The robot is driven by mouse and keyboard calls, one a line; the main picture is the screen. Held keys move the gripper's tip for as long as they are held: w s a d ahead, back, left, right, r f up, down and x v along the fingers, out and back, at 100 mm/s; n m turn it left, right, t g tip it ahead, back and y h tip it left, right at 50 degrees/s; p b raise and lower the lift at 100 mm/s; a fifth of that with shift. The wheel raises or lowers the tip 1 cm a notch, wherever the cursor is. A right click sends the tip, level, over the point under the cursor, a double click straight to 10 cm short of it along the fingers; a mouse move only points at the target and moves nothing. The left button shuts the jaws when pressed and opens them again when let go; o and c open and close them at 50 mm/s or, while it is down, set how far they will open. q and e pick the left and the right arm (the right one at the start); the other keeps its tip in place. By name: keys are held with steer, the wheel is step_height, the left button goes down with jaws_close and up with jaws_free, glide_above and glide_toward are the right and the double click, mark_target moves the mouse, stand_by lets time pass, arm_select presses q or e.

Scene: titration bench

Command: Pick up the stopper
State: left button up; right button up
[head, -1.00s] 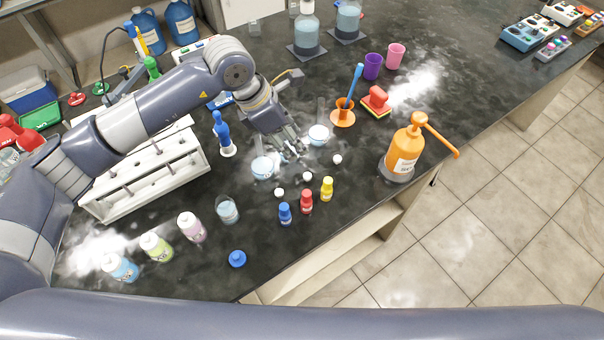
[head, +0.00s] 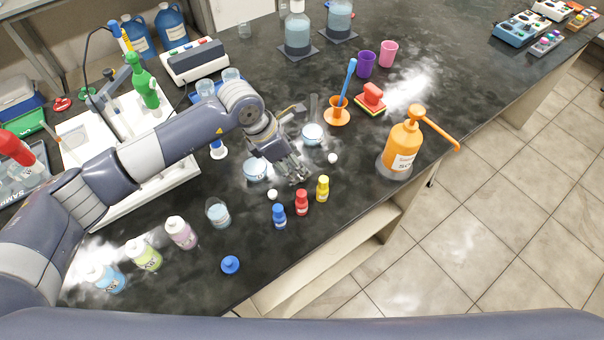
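A blue knobbed piece (head: 230,264), which looks like a stopper, lies alone on the dark bench near its front edge. Small white balls, one (head: 272,194) left of the gripper and one (head: 333,158) right of it, also lie on the bench; I cannot tell whether these are stoppers. My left gripper (head: 293,176) points down, low over the bench between these two balls, behind the small bottles. Its fingers hide the spot beneath them, and I cannot tell how wide they are apart or whether they hold anything. My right gripper is out of view.
Blue (head: 279,217), red (head: 302,203) and yellow (head: 322,189) bottles stand just in front of the gripper. Shallow dishes (head: 256,170) (head: 313,133) stand beside and behind it. An orange pump bottle (head: 402,146) is to the right. A small beaker (head: 218,212) stands left.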

mark_target(300, 176)
arm_select(q)
steer(key=shift+d+f, duration=0.1)
steer(key=shift+f, duration=0.15)
steer(key=p+x, duration=0.2)
steer(key=x, duration=0.1)
steer(key=shift+f, duration=0.15)
steer(key=shift+d+f, duration=0.15)
steer(key=shift+f, duration=0.5)
steer(key=shift+c, duration=0.6)
steer(key=c, duration=0.7)
